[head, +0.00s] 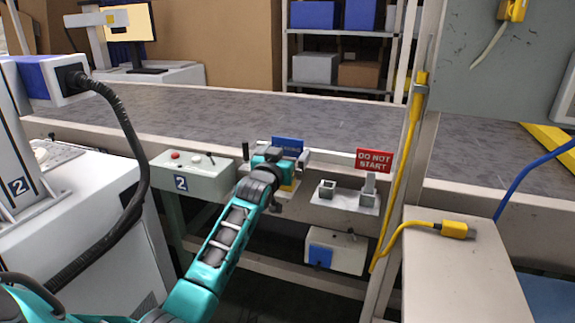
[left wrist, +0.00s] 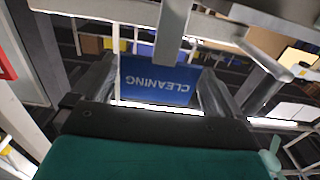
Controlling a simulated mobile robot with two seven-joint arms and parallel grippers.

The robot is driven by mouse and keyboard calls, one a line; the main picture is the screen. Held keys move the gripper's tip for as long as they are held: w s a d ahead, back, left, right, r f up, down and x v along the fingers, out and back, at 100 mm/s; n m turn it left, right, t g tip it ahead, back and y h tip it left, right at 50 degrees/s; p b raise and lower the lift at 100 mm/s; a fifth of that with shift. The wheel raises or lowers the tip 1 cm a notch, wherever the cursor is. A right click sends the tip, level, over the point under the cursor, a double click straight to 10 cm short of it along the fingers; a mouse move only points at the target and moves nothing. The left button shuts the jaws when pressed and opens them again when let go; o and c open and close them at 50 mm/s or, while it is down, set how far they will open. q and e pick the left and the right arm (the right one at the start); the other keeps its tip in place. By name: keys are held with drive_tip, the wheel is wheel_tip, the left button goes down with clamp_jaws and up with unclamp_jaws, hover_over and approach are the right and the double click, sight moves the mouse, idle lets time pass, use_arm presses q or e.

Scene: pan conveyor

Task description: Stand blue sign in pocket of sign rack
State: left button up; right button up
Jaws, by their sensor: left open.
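The blue sign (head: 288,144), lettered CLEANING, stands partly hidden behind my left gripper (head: 275,155) in the head view. In the left wrist view the blue sign (left wrist: 157,85) appears upside down between the two spread fingers, with a gap on each side. My left gripper is open. The sign rack (head: 346,202) is a pale plate to the right of the gripper. Its left pocket (head: 327,188) is empty. The red DO NOT START sign (head: 374,160) stands at its right pocket (head: 369,185). The blue sign's lower end is hidden. My right gripper is out of view.
A grey control box (head: 193,178) marked 2 is left of my gripper. The conveyor (head: 230,112) runs behind. A post with a yellow cable (head: 413,125) rises right of the rack. A yellow connector (head: 453,230) lies on the right table (head: 460,275).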

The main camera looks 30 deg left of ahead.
use_arm(q)
drive_tip(key=c, duration=0.8)
